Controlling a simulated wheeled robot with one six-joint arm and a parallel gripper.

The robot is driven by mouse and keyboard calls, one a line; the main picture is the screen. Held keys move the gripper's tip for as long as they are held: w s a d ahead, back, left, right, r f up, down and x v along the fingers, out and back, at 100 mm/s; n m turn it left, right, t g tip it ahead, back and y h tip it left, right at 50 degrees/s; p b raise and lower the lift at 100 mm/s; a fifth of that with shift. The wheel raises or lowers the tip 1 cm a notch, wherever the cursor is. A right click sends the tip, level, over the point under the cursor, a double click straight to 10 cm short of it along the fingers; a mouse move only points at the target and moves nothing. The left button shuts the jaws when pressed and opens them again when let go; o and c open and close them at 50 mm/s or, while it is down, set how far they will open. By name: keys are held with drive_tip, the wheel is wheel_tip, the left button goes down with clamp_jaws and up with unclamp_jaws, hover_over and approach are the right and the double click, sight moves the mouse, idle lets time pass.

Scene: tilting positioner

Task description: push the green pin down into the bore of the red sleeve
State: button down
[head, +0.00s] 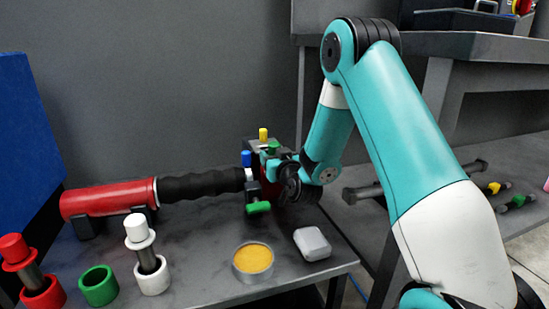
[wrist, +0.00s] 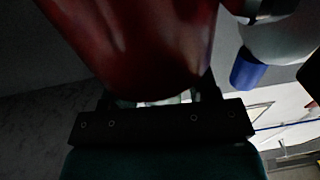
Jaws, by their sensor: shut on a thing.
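The red sleeve (wrist: 140,45) fills the upper middle of the wrist view, which looks upside down. Its rounded rim lies close to my gripper's black palm. In the head view the green pin (head: 272,147) shows as a small green head at the top of the positioner. My gripper (head: 276,158) is at the pin, shut on it, just over the sleeve's rim. In the wrist view the sleeve hides the fingertips of my gripper (wrist: 160,97) and the pin. How deep the pin sits in the bore cannot be seen.
The positioner has a blue knob (head: 246,158), a yellow knob (head: 263,134) and a green knob (head: 258,207) close to my gripper. A red cylinder (head: 105,200) with a black grip lies left. A green ring (head: 98,286), yellow-filled dish (head: 253,260) and grey case (head: 312,243) stand in front.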

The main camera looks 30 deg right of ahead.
drive_tip(key=shift+c, duration=1.5)
unclamp_jaws()
drive_tip(key=shift+s+f, duration=0.15)
drive_tip(key=shift+s+f+b, duration=0.1)
drive_tip(key=shift+s+b, duration=0.1)
drive_tip(key=shift+b, duration=0.4)
drive_tip(key=b+v, duration=0.6)
drive_tip(key=shift+s+a+r, duration=0.15)
drive_tip(key=shift+s+r, duration=0.1)
drive_tip(key=shift+s, duration=0.1)
